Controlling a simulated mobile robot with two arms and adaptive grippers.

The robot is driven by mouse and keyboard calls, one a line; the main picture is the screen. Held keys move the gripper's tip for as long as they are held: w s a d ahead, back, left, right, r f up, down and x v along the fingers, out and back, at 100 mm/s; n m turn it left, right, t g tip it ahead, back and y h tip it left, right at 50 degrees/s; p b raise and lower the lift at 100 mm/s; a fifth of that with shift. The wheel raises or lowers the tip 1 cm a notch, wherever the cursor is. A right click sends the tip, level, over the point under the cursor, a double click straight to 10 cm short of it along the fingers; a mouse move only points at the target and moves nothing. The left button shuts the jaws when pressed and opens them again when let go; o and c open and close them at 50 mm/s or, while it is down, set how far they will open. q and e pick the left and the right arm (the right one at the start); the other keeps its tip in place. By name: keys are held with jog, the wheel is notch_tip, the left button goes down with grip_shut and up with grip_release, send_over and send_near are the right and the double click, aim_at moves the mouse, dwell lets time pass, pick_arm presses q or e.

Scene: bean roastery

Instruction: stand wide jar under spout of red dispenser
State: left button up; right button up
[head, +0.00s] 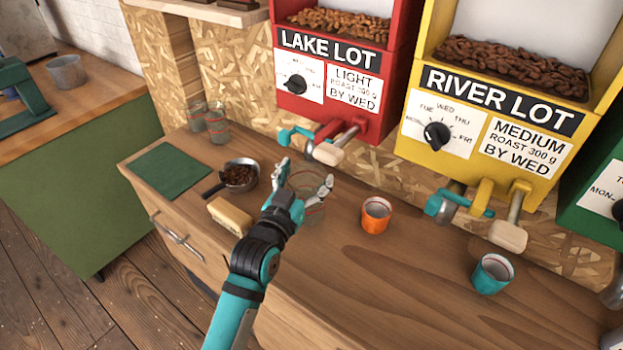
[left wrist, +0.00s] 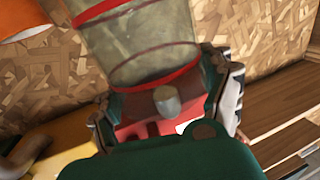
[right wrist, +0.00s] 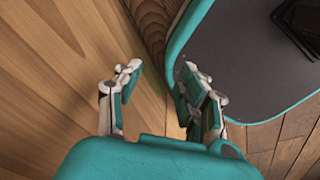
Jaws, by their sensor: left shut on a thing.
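The red dispenser (head: 330,60), labelled LAKE LOT, hangs on the back wall, with its red spout (head: 331,130) beside a teal crank and a wooden-ended lever. My left gripper (head: 303,184) is shut on a clear glass jar (head: 313,212) with red bands, in front of and below that spout. The glass jar also shows between the fingers in the left wrist view (left wrist: 150,45). I cannot tell whether its base touches the counter. My right gripper (right wrist: 155,95) is open and empty in the right wrist view; it is outside the head view.
An orange cup (head: 375,216) stands right of the jar, and a teal cup (head: 492,274) farther right. A pan of beans (head: 238,176), a yellowish block (head: 230,217), a green cloth (head: 166,172) and glass jars (head: 217,124) are to the left. The yellow dispenser (head: 490,110) is alongside.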

aim_at(314, 178)
pick_arm(q)
jog(key=shift+x, duration=1.2)
jog(key=shift+w+d+f, duration=0.1)
jog(key=shift+d+f, duration=0.1)
jog(key=shift+f+p, duration=0.45)
jog(key=shift+f, duration=1.15)
pick_arm(e)
jog(key=shift+s+a+r, duration=0.15)
jog(key=shift+a+r, duration=0.35)
jog(key=shift+a, duration=0.35)
pick_arm(q)
jog(key=shift+f, duration=0.1)
pick_arm(e)
jog(key=shift+d, duration=0.1)
pick_arm(q)
jog(key=o, duration=1.2)
jog(key=shift+f, duration=0.1)
jog(key=o, duration=0.4)
jog(key=shift+c, duration=0.2)
pick_arm(e)
jog(key=shift+d, duration=0.4)
